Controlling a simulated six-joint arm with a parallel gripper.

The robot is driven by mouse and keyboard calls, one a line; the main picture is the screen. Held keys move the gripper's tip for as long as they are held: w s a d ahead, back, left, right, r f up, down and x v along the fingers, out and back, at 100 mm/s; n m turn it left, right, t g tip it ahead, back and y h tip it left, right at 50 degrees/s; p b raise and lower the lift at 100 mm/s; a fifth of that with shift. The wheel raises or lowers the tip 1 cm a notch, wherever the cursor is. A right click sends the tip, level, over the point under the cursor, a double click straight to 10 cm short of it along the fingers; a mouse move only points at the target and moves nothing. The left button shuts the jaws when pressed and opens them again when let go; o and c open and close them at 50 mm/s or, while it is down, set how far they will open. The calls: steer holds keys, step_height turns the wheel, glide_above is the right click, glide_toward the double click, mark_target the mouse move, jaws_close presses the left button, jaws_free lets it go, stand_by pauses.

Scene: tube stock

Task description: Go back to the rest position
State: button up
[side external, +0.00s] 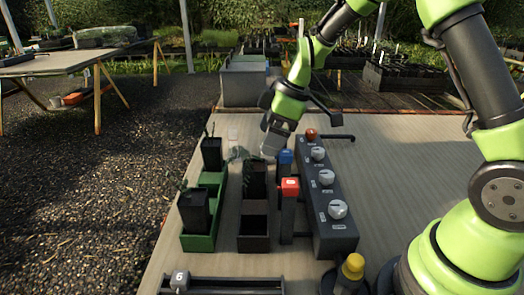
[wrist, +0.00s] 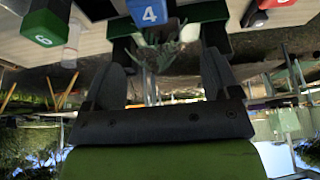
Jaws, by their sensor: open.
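My gripper (side external: 272,143) hangs above the table, near the blue-topped post (side external: 285,168) and the far end of the dark box with knobs (side external: 326,190). In the wrist view its two dark fingers (wrist: 158,72) are spread apart. A pale-leaved plant (wrist: 160,48) shows beyond the gap between them, and I see nothing gripped. My fingertips are hard to make out in the side view.
A green tray (side external: 198,243) with black pots and a black tray (side external: 254,243) stand left of the red-topped post (side external: 289,187). A yellow-capped bottle (side external: 353,267) and a dark rack (side external: 235,284) are at the front.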

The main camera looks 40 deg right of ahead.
steer(key=shift+s+d+r, duration=0.15)
steer(key=shift+r, duration=0.3)
steer(key=s+a+r+m+t, duration=0.25)
steer(key=s+r+m, duration=0.35)
steer(key=s+r, duration=0.4)
steer(key=s+a+r+m+t+h, duration=0.1)
steer(key=s+r+m, duration=0.1)
steer(key=s+m, duration=0.5)
steer(key=s, duration=0.4)
steer(key=shift+s+r, duration=0.25)
steer(key=shift+r, duration=0.15)
